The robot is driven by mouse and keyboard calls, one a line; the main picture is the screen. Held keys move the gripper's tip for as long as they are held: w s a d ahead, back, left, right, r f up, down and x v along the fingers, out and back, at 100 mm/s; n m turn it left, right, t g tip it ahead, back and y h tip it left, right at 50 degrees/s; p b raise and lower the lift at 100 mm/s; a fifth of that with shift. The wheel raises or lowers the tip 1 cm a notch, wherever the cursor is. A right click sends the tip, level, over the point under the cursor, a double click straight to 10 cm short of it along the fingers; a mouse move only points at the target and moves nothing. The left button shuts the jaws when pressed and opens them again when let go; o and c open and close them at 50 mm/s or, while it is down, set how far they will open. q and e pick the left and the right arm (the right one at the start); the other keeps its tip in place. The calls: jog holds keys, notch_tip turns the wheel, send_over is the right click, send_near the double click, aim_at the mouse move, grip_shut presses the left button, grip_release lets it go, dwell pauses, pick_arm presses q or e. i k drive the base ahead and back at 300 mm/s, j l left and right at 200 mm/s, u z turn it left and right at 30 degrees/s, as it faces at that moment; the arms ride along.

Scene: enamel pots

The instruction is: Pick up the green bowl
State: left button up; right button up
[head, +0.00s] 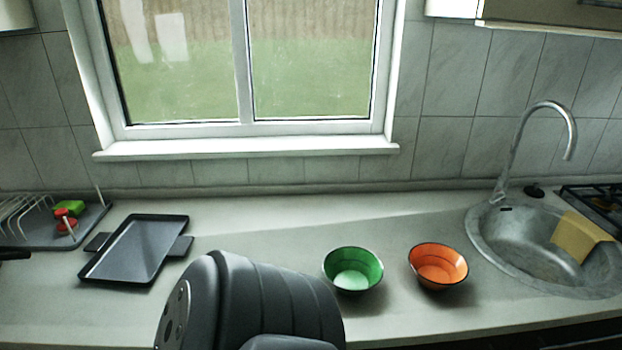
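The green bowl (353,270) stands upright on the countertop, right of the picture's middle, and looks empty. An orange bowl (438,266) stands a short gap to its right. A dark grey arm link of mine fills the bottom middle, and its right edge comes close to the green bowl's left side in the picture. I cannot tell how far apart they are in depth. Neither of my grippers shows in the head view.
A dark baking tray (138,249) lies on the left of the counter (270,229). A dish rack (28,222) stands at the far left. A round sink (530,248) with a tap (540,125) and a yellow cloth (579,236) is at the right. The counter behind the bowls is clear.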

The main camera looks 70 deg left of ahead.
aim_at(352, 271)
jog(key=u, duration=1.95)
